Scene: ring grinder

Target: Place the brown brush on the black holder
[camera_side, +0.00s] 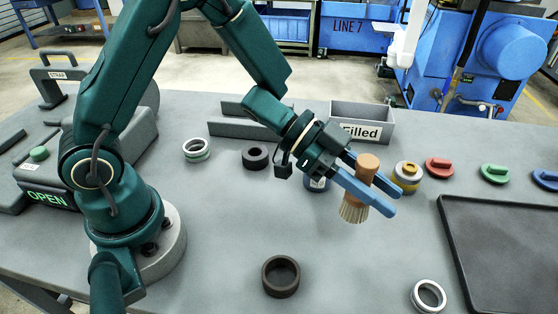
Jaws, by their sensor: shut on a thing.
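The brown brush (367,167) is between the blue fingers of my gripper (388,200), which is shut on it. The brush is close to upright, with its rounded wooden handle up and its pale bristles down. It appears to be held above the table. A round, dark, hollow cup (281,276), which looks like the black holder, stands at the front middle of the table, below and left of the brush. It looks empty. A smaller black ring (255,157) lies further back. The fingers partly cover the brush's middle.
A grey "Filled" bin (370,120) stands behind my gripper. A yellow-and-grey part (406,176) is close to the right. A black tray (510,250) and a silver ring (428,296) are at right.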

